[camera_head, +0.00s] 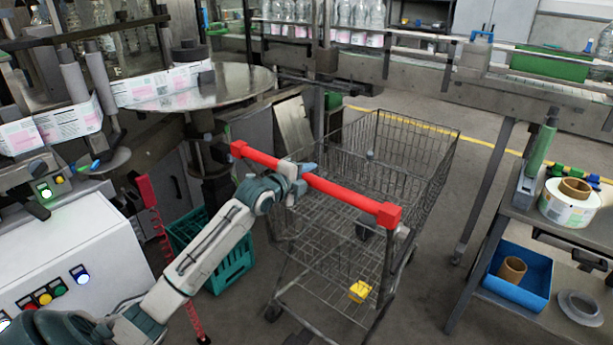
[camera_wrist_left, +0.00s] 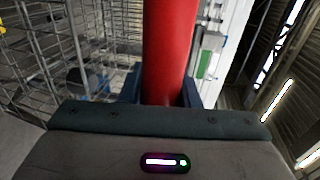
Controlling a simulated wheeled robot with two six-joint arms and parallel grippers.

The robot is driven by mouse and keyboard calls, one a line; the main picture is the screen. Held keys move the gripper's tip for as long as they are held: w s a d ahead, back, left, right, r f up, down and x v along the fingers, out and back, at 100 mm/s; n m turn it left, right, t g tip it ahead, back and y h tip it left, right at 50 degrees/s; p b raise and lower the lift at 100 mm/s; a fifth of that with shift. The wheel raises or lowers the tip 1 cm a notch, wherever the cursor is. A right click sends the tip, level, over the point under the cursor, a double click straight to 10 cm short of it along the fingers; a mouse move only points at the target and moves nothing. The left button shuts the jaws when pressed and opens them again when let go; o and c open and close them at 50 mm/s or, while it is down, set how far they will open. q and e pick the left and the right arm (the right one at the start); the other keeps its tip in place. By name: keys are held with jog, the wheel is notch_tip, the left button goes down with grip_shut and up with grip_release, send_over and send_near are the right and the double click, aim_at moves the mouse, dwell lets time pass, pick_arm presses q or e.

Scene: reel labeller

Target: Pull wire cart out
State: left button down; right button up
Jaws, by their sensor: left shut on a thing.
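The wire cart (camera_head: 330,225) stands on the floor in the middle of the head view, with a red handle bar (camera_head: 345,194) across its near side. My left arm reaches in from the lower left. My left gripper (camera_head: 298,175) is shut on the red handle, left of its middle. In the left wrist view the red handle (camera_wrist_left: 168,50) runs up between the two fingers, with the cart's wire mesh (camera_wrist_left: 60,60) to the left. My right gripper is in neither view.
A green crate (camera_head: 212,250) sits on the floor left of the cart. A bench with a blue bin (camera_head: 517,276) and a label reel (camera_head: 569,203) stands at the right. The conveyor (camera_head: 440,75) runs behind the cart. A white control cabinet (camera_head: 80,250) is at the left.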

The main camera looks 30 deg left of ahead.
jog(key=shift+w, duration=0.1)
pick_arm(q)
jog(key=c, duration=1.2)
grip_release()
jog(key=shift+o, duration=0.5)
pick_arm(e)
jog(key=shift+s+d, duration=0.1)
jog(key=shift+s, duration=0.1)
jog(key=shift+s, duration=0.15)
pick_arm(q)
jog(key=shift+s, duration=0.25)
jog(key=b+v, duration=0.1)
jog(key=v, duration=0.9)
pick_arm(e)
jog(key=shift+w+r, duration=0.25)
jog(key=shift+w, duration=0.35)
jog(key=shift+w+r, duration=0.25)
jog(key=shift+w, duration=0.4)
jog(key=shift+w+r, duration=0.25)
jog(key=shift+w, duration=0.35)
pick_arm(q)
jog(key=shift+s+r, duration=0.1)
